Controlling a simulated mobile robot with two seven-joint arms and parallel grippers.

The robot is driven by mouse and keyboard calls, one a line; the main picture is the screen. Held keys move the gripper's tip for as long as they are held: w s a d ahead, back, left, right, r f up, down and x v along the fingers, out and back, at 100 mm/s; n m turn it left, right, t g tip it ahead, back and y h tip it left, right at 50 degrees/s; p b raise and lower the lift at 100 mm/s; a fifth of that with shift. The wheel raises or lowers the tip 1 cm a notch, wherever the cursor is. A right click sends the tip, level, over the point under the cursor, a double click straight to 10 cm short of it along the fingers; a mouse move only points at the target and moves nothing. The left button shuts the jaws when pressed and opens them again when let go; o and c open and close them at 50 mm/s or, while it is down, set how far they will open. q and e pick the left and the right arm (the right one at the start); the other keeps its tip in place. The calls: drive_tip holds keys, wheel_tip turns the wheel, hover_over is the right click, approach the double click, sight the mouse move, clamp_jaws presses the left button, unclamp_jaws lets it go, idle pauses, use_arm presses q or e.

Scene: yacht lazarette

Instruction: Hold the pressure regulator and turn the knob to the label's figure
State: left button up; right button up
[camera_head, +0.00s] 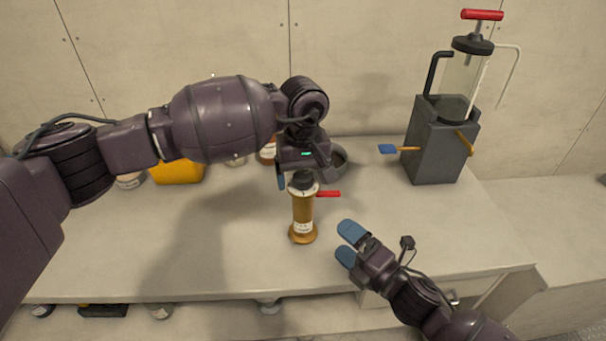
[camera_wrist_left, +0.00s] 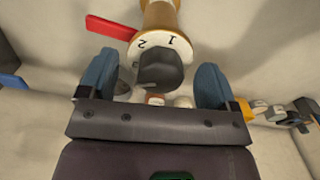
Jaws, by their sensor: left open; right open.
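The pressure regulator (camera_head: 303,213) is a brass-coloured upright cylinder on a round foot, standing on the worktop. It has a white dial with figures (camera_wrist_left: 163,43), of which 1 and 2 are readable, a dark knob (camera_wrist_left: 160,72) on top, and a red lever (camera_head: 328,194) pointing right. A white label (camera_head: 302,227) is low on its body; its figure is too small to read. My left gripper (camera_wrist_left: 157,80) is open above it, its blue fingers on either side of the knob with gaps visible. My right gripper (camera_head: 347,245) is open and empty, right of the regulator's foot.
A grey box with a clear pump cylinder (camera_head: 437,140) stands at the back right, with a blue-ended lever (camera_head: 388,149). The worktop's front left (camera_head: 130,260) is clear. Several items lie below the front edge.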

sight(307, 221)
drive_tip(key=w+n+g+y, duration=0.1)
drive_tip(key=n, duration=0.2)
drive_tip(key=w+n+g+y, duration=0.1)
drive_tip(key=n, duration=0.3)
drive_tip(key=w+a+n+g+y, duration=0.1)
drive_tip(key=n+g, duration=0.1)
drive_tip(key=n, duration=0.2)
drive_tip(key=shift+w+a+f+y, duration=0.1)
drive_tip(key=shift+w+f+y, duration=0.1)
drive_tip(key=shift+y, duration=0.1)
drive_tip(key=w+d+n+g, duration=0.1)
drive_tip(key=n+g, duration=0.1)
drive_tip(key=n, duration=0.1)
drive_tip(key=w+f+n+g, duration=0.1)
drive_tip(key=n+g, duration=0.1)
drive_tip(key=n, duration=0.2)
drive_tip(key=w+d+n+g, duration=0.1)
drive_tip(key=w+n, duration=0.1)
drive_tip(key=n, duration=0.2)
drive_tip(key=shift+d+f+g+h, duration=0.25)
drive_tip(key=shift+d+g+h, duration=0.1)
drive_tip(key=shift+g+h, duration=0.05)
drive_tip(key=shift+w+d+f+n+g, duration=0.2)
drive_tip(key=shift+d+n+g, duration=0.1)
drive_tip(key=shift+n, duration=0.5)
drive_tip(key=shift+x, duration=4.95)
drive_tip(key=shift+c, duration=0.3)
drive_tip(key=c, duration=0.5)
drive_tip(key=shift+f, duration=0.1)
drive_tip(key=shift+c, duration=0.2)
